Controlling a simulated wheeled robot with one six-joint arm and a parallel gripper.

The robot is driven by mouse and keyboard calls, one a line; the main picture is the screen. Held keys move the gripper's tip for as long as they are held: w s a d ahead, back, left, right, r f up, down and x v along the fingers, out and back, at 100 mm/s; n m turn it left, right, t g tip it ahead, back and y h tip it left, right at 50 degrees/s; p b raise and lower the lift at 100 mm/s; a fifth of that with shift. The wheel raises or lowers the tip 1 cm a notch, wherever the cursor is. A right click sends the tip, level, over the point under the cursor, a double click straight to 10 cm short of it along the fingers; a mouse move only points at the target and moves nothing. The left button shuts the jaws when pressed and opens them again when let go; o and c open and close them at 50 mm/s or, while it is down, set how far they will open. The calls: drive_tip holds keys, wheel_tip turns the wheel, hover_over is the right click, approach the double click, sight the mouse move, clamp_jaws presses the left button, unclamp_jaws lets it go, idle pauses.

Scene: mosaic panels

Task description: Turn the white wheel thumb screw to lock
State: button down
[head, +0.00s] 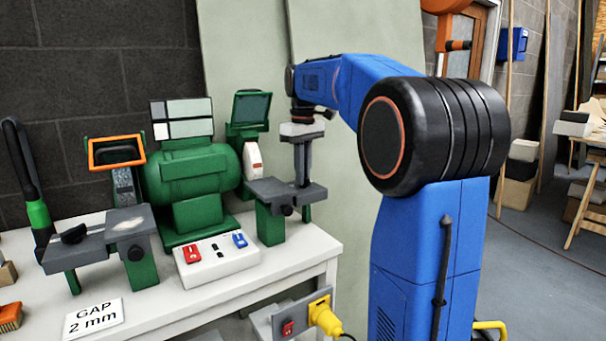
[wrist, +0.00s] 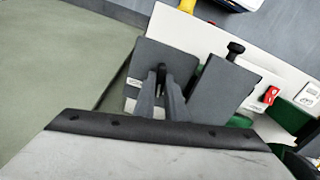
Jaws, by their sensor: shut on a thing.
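The white wheel (head: 252,160) is at the right end of the green bench grinder (head: 190,175). Its grey tool rest (head: 265,189) also shows in the wrist view (wrist: 225,92). My gripper (head: 302,184) points down over the right part of this rest. In the wrist view my gripper (wrist: 162,75) has its fingers closed around a small dark thumb screw (wrist: 161,67), mostly hidden by them. Another black knob (head: 287,210) at the front of the rest is clear of the fingers and shows in the wrist view (wrist: 235,48).
A left tool rest (head: 110,228) with black knobs stands on the white bench (head: 262,280). A switch box (head: 217,262) sits in front of the grinder, and a "GAP 2 mm" card (head: 94,318) lies front left. A yellow plug (head: 326,318) is at the bench's front. A pale panel (wrist: 70,80) stands close behind.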

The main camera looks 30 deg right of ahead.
drive_tip(key=m, duration=0.5)
drive_tip(key=shift+m, duration=0.3)
drive_tip(key=m, duration=0.5)
drive_tip(key=shift+r+m, duration=0.1)
drive_tip(key=shift+m, duration=0.2)
drive_tip(key=c, duration=1.8)
unclamp_jaws()
wheel_tip(320, 180, up, 17)
drive_tip(key=shift+r, duration=0.15)
